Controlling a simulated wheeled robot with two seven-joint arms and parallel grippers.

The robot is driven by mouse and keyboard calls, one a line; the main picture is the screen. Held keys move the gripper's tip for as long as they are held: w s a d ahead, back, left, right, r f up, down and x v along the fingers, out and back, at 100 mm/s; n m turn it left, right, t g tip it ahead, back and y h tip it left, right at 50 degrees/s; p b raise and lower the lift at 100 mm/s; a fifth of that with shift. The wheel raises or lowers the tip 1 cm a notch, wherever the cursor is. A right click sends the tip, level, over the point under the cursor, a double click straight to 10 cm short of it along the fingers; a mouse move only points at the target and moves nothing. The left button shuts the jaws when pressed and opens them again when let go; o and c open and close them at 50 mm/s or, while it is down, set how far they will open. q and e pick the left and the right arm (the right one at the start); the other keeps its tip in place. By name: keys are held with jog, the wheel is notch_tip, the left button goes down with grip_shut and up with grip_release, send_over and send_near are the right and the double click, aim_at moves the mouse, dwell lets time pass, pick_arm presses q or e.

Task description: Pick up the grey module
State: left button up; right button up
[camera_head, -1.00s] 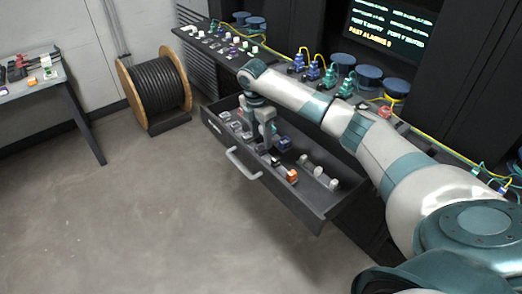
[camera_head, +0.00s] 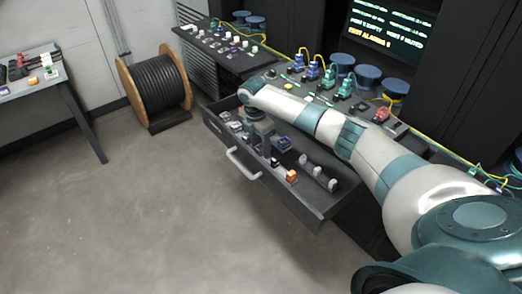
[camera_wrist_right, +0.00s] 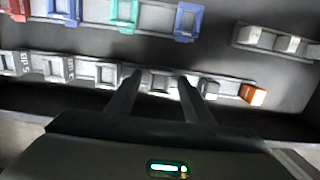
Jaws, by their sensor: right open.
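Several grey pieces sit in the open drawer (camera_head: 318,217). In the right wrist view, a grey square piece (camera_wrist_right: 159,82) lies between my right fingertips, in the front row. A pale grey block (camera_wrist_right: 207,88) is just right of the right finger, with an orange block (camera_wrist_right: 253,95) beyond it. I cannot tell which piece is the grey module. My right gripper (camera_wrist_right: 158,84) is open, its fingers either side of the square piece; contact is unclear. In the head view, it (camera_head: 264,150) points down into the drawer, partly hidden by my arm. My left gripper is not in view.
Red (camera_wrist_right: 15,8), blue (camera_wrist_right: 63,10) and teal (camera_wrist_right: 124,13) pieces lie in the drawer's back row. Pale cylindrical pieces (camera_head: 317,170) stand at its right. The drawer handle (camera_head: 243,163) sticks out in front.

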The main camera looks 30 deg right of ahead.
aim_at(261, 149)
jog(key=shift+c, duration=0.6)
jog(key=c, duration=0.8)
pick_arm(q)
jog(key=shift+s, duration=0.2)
pick_arm(e)
jog(key=shift+c, duration=0.2)
